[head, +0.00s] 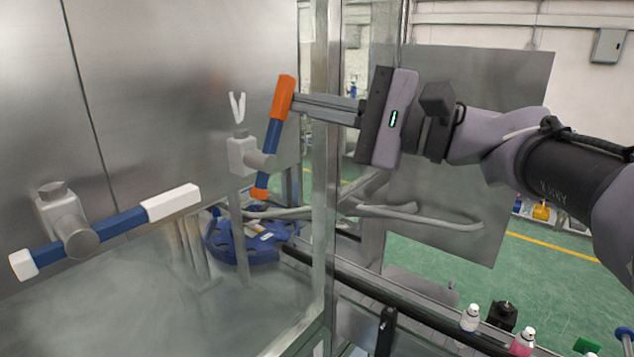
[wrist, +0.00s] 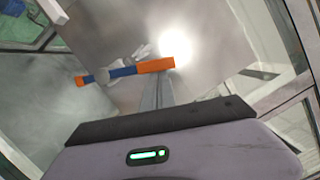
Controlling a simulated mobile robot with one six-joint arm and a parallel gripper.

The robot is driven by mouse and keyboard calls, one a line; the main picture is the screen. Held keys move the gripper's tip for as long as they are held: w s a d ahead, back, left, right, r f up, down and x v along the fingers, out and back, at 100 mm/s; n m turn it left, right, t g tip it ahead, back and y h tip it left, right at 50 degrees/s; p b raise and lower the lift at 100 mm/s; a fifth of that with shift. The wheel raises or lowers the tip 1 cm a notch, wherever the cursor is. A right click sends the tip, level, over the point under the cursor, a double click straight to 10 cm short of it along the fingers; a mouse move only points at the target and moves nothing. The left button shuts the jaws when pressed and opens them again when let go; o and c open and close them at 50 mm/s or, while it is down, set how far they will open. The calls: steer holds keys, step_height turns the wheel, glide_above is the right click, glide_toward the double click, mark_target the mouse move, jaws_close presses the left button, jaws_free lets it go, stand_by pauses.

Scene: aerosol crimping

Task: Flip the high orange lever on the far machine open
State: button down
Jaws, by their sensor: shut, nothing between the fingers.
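The high lever has a blue middle and orange ends (head: 283,97), and sits on a grey valve body (head: 241,155) on the far machine's metal wall. It stands steeply, its top leaning slightly right. My gripper (head: 298,103) reaches in from the right with its fingers shut and empty. The fingertips are at the lever's upper orange end, touching or very close; I cannot tell which. In the wrist view the orange end (wrist: 155,66) lies just beyond the tips of my gripper (wrist: 158,82).
A second lever, blue with white ends (head: 120,225), is on the nearer panel at left. A metal post (head: 327,200) stands close below my gripper. A blue round part (head: 235,240) lies lower behind. Small bottles (head: 470,317) stand by the dark rail at lower right.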

mark_target(291, 92)
steer(key=shift+s+a+r+n+g+h+b, duration=0.15)
steer(key=shift+s+a+r+n+b, duration=0.3)
steer(key=shift+n, duration=0.4)
steer(key=shift+s+a+r+n+g+h+b, duration=0.1)
steer(key=shift+s+a+r+n+b, duration=0.1)
steer(key=shift+s+n+b, duration=0.4)
steer(key=shift+s+a+r+n+g+h+b, duration=0.15)
steer(key=shift+s+a+r+n+b, duration=0.15)
steer(key=shift+n+b, duration=0.55)
steer(key=shift+n, duration=0.3)
steer(key=shift+w, duration=0.1)
